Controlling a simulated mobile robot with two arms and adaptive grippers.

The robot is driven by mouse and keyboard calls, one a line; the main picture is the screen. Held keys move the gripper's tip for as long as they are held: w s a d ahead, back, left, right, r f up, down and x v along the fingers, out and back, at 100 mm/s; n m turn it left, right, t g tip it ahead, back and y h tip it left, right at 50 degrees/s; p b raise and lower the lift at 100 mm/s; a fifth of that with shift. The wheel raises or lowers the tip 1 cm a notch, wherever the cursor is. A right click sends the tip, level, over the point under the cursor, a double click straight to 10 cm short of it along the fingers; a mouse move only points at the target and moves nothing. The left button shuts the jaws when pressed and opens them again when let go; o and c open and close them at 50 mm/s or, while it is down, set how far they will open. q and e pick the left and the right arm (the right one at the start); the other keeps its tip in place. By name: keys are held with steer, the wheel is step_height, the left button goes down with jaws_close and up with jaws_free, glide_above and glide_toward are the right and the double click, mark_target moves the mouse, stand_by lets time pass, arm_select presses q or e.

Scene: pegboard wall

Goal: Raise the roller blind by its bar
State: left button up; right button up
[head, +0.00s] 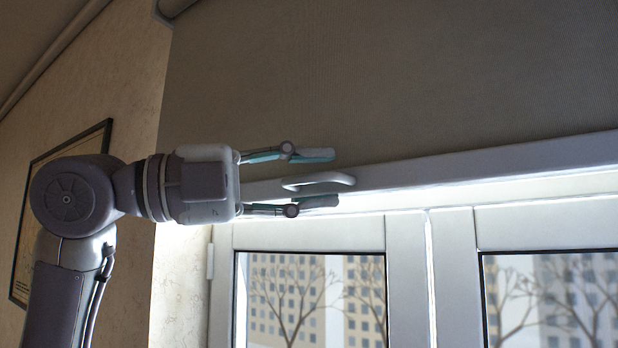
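The grey-brown roller blind (400,80) hangs across the upper part of the window. Its pale bar (470,168) runs along the lower edge, with a small white handle (320,181) near its left part. My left gripper (318,179) is open, with one finger above the handle and one below it. The handle shows between the fingertips. I cannot tell whether the fingers touch it or how deep they are relative to it. My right gripper is not in view.
Below the bar is a pale-framed window (310,236) with buildings and bare trees outside. A dark-framed picture (40,190) hangs on the beige wall at left, behind my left arm. The blind's roller end (172,8) shows at the top.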

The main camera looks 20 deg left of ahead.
arm_select(q)
steer(key=v, duration=1.2)
stand_by(0.4)
